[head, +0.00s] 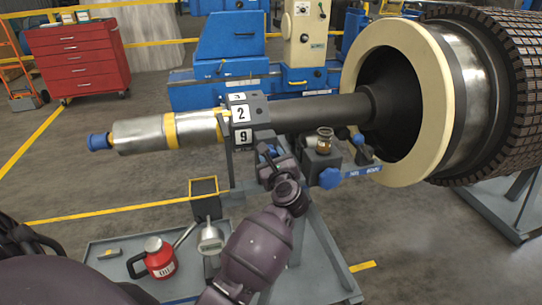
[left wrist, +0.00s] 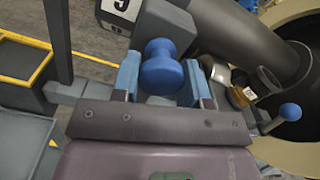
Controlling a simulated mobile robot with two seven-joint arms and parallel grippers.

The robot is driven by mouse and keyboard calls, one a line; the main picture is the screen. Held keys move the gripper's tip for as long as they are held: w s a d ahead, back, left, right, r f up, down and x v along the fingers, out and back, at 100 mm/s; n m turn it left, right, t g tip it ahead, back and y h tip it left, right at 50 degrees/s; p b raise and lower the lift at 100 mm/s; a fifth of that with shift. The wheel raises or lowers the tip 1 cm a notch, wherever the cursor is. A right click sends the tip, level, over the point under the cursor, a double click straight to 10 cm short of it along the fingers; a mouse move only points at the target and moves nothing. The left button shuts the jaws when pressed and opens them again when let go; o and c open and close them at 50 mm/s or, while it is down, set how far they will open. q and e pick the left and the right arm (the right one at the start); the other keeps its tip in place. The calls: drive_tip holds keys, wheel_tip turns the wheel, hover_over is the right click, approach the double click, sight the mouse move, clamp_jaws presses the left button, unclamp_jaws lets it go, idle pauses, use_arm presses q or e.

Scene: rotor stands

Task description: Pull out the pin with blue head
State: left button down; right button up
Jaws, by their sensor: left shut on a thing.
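A pin with a blue head (left wrist: 160,70) sits at the bearing block (head: 248,118) on the rotor stand, below the numbered plates. In the left wrist view the blue head lies between the two light blue fingers of my left gripper (left wrist: 162,80), which is shut on it. In the head view my left gripper (head: 268,155) is just below the block, and its wrist and fingers hide most of the pin. How far the pin sits in its hole cannot be seen. My right gripper is not in view.
The rotor shaft (head: 318,112) runs right into a large cream ring (head: 437,75). A red oil can (head: 159,260) stands on the lower tray (head: 107,273).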

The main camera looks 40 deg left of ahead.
use_arm(q)
drive_tip(key=v, duration=0.2)
drive_tip(key=shift+s+d+f, duration=0.15)
drive_tip(key=shift+d, duration=0.1)
drive_tip(key=c, duration=0.9)
unclamp_jaws()
drive_tip(key=shift+o, duration=1.4)
drive_tip(key=shift+s+d, duration=0.15)
